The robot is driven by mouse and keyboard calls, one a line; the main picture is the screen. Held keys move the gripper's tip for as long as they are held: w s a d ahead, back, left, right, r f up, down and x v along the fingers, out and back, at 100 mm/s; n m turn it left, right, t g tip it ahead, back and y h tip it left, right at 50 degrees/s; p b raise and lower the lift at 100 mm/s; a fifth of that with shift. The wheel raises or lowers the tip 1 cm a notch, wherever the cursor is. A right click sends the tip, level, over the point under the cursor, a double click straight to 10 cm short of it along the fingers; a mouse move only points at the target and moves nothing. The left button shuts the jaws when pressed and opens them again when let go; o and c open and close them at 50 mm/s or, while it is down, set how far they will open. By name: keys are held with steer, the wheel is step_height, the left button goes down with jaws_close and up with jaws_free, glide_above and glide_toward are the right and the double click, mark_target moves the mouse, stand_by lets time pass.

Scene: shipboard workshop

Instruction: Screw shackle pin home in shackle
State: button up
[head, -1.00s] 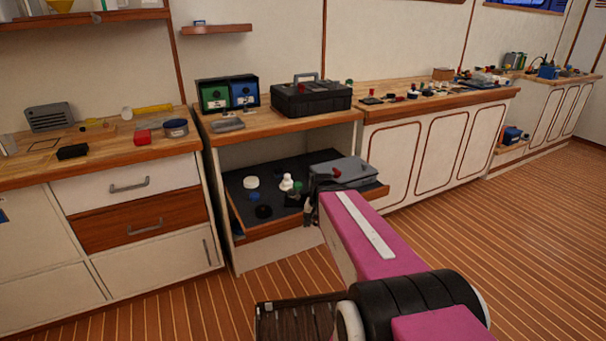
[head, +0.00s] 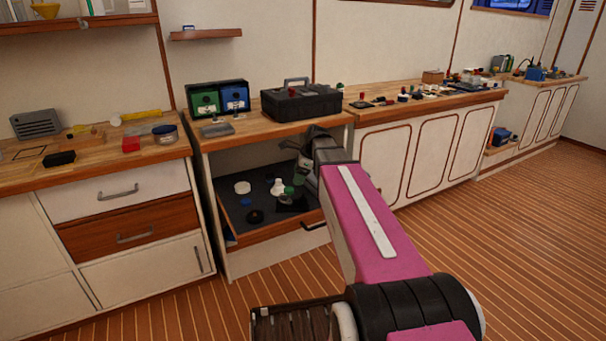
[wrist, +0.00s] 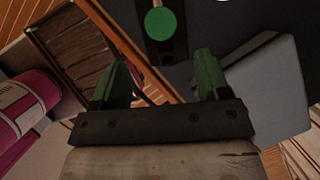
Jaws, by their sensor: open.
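My gripper (wrist: 163,72) is open, with two green fingers spread apart and nothing between them. In the head view it is partly hidden by my wrist, over the dark pull-out tray (head: 232,207). Just beyond the fingertips in the wrist view is a round green head (wrist: 160,24) on a narrow black base (wrist: 178,48). The green piece also shows in the head view (head: 289,191), beside a white knobbed piece (head: 277,187). I cannot make out for certain which piece is the shackle or its pin.
A grey box (wrist: 272,92) lies right of my fingers in the wrist view; my arm hides it in the head view. A white disc (head: 242,187) and a dark round piece (head: 255,216) lie on the tray. A black toolbox (head: 300,103) stands on the worktop above.

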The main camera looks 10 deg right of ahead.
mark_target(289, 200)
steer(key=shift+x, duration=5.25)
steer(key=shift+w, duration=0.1)
steer(key=c, duration=0.9)
steer(key=m+t, duration=0.1)
steer(key=m, duration=0.3)
steer(key=shift+c, duration=0.2)
steer(key=shift+m+t+h, duration=0.3)
steer(key=shift+m, duration=0.2)
steer(key=shift+o, duration=0.4)
steer(key=m+t+h, duration=0.1)
steer(key=m, duration=0.3)
